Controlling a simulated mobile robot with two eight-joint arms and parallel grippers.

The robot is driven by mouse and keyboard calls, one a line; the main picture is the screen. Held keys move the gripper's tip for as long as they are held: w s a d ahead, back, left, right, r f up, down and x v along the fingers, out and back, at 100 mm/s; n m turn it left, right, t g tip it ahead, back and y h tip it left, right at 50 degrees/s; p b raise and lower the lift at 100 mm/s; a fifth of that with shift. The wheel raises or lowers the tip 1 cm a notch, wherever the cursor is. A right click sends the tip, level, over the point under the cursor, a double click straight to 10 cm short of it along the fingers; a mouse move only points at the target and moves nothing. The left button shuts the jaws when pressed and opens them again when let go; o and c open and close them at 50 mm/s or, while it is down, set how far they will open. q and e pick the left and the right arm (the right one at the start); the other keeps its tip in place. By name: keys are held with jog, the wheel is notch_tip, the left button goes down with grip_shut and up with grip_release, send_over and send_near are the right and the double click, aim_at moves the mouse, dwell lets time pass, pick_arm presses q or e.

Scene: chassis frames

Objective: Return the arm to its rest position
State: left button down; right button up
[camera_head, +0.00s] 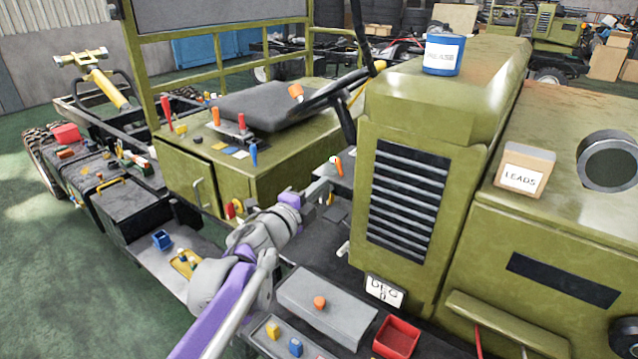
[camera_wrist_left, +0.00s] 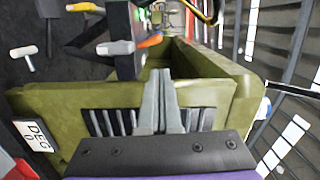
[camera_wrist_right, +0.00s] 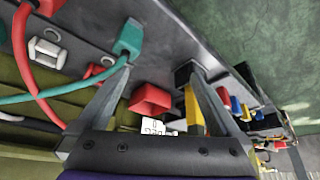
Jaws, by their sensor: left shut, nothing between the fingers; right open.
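My left arm, purple and grey, enters the head view from the bottom and reaches up over the vehicle's step area. Its gripper (camera_head: 318,190) is beside the louvred grille of the olive hood (camera_head: 440,100). In the left wrist view the two grey fingers of the left gripper (camera_wrist_left: 160,100) are together with nothing between them, in front of the olive bodywork with dark slots. My right gripper (camera_wrist_right: 160,75) shows only in the right wrist view. Its fingers are spread apart and empty, above a grey deck with a red tray (camera_wrist_right: 150,100) beyond the fingers.
A grey box (camera_head: 328,305) and a red tray (camera_head: 396,337) lie below. Green floor is open at left.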

pick_arm(q)
jog(key=s+a+f+n+y, duration=0.3)
jog(key=s+a+n+y, duration=0.2)
jog(key=a+n, duration=0.25)
jog(key=s+a+f+n+y, duration=0.3)
jog(key=s+a+n+y, duration=0.25)
jog(key=a, duration=0.35)
jog(key=s+f+n+g+p, duration=0.1)
jog(key=s+f+n+g, duration=0.4)
jog(key=s+f, duration=0.4)
jog(key=s+a+f+n+g+h, duration=0.1)
jog(key=s+f+n+g, duration=0.4)
jog(key=s+f, duration=0.5)
jog(key=s, duration=0.6)
jog(key=shift+s+a+f+p, duration=0.15)
jog(key=shift+a+f+p, duration=0.05)
jog(key=shift+f+p, duration=0.15)
jog(key=shift+r, duration=0.1)
